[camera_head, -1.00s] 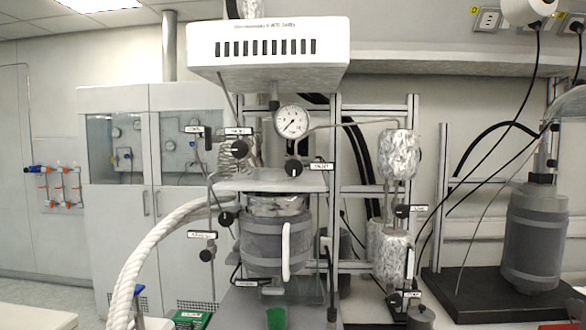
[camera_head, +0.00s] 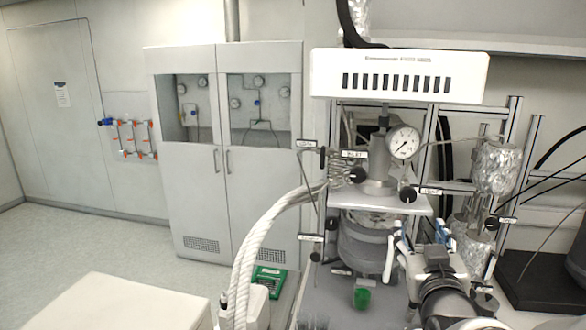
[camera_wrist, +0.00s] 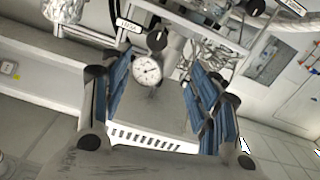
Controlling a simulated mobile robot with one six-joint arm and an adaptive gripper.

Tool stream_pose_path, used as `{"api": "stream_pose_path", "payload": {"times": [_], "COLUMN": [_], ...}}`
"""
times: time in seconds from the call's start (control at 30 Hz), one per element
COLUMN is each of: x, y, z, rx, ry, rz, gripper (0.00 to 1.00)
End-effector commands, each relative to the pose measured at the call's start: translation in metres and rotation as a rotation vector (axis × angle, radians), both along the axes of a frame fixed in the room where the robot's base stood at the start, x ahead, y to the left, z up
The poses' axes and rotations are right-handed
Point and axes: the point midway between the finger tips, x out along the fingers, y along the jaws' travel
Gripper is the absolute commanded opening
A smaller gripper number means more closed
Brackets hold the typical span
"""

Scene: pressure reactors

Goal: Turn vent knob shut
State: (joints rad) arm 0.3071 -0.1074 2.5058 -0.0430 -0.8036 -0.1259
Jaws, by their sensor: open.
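A black round knob (camera_head: 408,194) stands on the reactor's top plate (camera_head: 375,200), below and right of the pressure gauge.
The pressure gauge (camera_head: 403,142) sits just above the knob. A white vented box (camera_head: 400,76) overhangs the reactor. Foil-wrapped vessels (camera_head: 496,168) and frame posts stand to the right. A thick white hose (camera_head: 262,230) curves at the left. The floor at far left is clear.

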Motion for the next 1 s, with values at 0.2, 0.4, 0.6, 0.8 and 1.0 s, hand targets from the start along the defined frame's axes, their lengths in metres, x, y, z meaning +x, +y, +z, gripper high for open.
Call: {"api": "stream_pose_path", "payload": {"times": [0.2,0.4,0.6,0.8,1.0], "x": [0.013,0.049,0.092,0.132,0.158], "y": [-0.007,-0.017,-0.029,-0.04,-0.048], "z": [0.007,0.006,0.006,0.007,0.007], "rx": [-0.01,-0.009,-0.009,-0.009,-0.009], "ry": [-0.022,-0.021,-0.02,-0.022,-0.022], "rz": [-0.005,-0.003,-0.004,-0.003,-0.003], "gripper": [0.56,0.56,0.56,0.56,0.56]}}
